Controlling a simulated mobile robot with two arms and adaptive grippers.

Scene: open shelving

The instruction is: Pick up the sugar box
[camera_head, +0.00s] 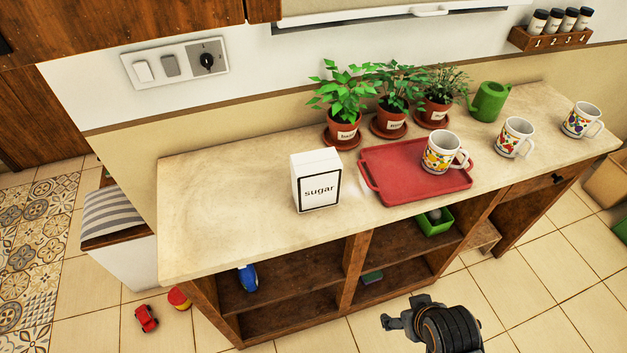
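The sugar box (317,181) is white with a black-framed "sugar" label. It stands upright on the pale countertop (230,210), near the front edge and left of the red tray. My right gripper (402,316) shows at the bottom of the head view, in front of the shelving, below and to the right of the box and well apart from it. Its fingers are seen at an angle that does not show whether they are open or shut. My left gripper is not in view.
A red tray (400,186) holds a patterned mug (441,153). Several potted plants (343,127) stand behind it. A green watering can (489,101) and two mugs (514,138) stand to the right. The countertop left of the box is clear. Toys (146,318) lie on the floor.

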